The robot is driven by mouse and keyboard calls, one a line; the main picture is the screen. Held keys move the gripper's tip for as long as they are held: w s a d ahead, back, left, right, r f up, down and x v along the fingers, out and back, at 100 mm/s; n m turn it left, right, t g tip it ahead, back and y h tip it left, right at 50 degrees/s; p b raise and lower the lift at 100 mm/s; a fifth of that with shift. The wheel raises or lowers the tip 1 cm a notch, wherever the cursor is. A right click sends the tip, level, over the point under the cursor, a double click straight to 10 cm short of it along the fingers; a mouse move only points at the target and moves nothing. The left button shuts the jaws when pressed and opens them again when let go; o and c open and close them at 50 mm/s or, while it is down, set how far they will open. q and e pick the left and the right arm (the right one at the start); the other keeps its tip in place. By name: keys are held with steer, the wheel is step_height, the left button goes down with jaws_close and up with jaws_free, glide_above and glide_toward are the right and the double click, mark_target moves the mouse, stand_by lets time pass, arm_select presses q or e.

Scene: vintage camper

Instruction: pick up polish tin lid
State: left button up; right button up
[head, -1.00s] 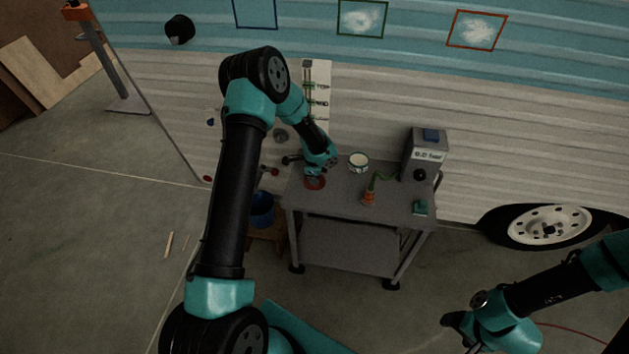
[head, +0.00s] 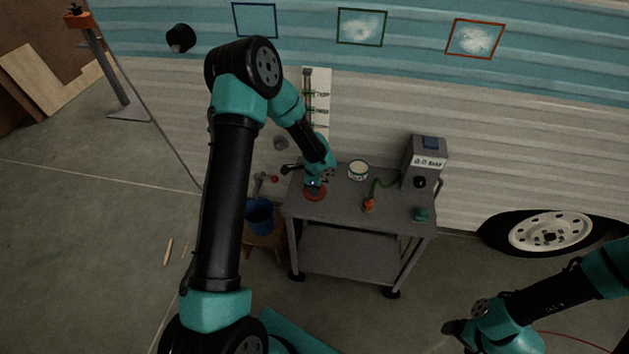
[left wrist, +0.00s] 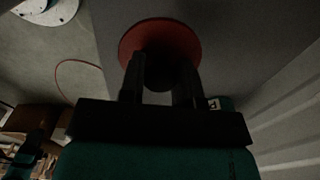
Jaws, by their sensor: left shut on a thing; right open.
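The red round polish tin lid (head: 316,195) is at the left end of the grey cart's top. My left gripper (head: 313,184) is directly over it, with its jaws shut on the lid's dark middle part. In the left wrist view, the red lid (left wrist: 190,38) shows beyond my left gripper's fingertips (left wrist: 165,68), with a dark shape between the fingers. I cannot tell whether the lid touches the cart top or is just above it. An open tin (head: 358,171) with pale contents stands to its right. My right gripper (head: 452,328) is open and empty at the lower right, away from the cart.
A blue bucket (head: 259,215) stands left of the cart. The camper wall is close behind.

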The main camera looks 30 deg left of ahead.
arm_select(q)
steer(key=s+d+r, duration=0.1)
steer(key=s+d, duration=0.5)
steer(key=s, duration=0.3)
steer(key=shift+s, duration=0.4)
steer(key=shift+w, duration=0.1)
